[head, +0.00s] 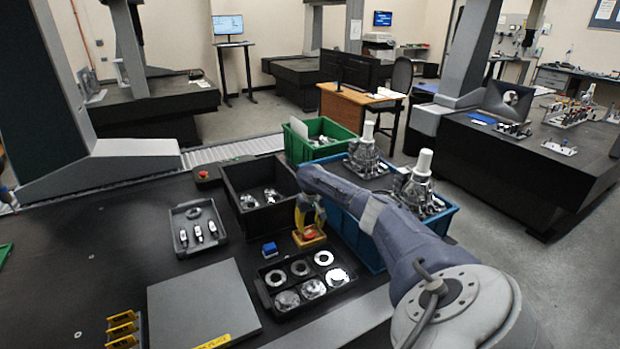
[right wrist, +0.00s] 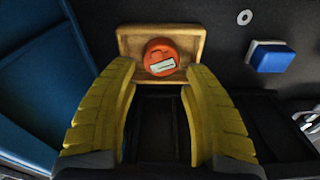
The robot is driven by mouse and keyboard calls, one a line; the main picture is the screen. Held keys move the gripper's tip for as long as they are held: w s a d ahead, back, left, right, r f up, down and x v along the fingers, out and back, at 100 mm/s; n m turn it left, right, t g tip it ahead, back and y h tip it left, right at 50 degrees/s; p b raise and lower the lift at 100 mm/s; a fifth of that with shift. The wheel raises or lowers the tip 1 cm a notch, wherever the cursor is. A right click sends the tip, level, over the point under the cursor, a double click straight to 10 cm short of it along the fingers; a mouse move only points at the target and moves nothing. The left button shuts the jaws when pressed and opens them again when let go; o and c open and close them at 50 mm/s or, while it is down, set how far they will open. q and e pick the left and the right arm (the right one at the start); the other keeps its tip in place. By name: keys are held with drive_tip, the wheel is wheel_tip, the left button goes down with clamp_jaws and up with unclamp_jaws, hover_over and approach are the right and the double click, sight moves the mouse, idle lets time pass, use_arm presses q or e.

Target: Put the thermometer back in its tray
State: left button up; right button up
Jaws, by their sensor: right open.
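The thermometer seems to be the round orange piece with a pale label or display; it shows in the right wrist view (right wrist: 160,57) and small in the head view (head: 309,234). It appears to lie within the rim of a small wooden tray (right wrist: 126,40), which stands on the dark table in the head view (head: 318,241). My right gripper (head: 309,217) has yellow fingers and is above the tray. In the right wrist view its fingers (right wrist: 160,76) are spread, empty, at the near side of the orange piece. My left gripper is not in view.
A blue block (head: 269,249) sits left of the wooden tray. A black tray of rings (head: 262,293) is in front, a black bin (head: 232,182) behind, and a blue crate (head: 352,235) close on the right. A grey plate (head: 200,305) lies front left.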

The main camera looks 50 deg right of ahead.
sight(310, 234)
wheel_tip(310, 234, up, 6)
drive_tip(key=shift+s+a, duration=0.15)
drive_tip(key=shift+s, duration=0.1)
idle(0.5)
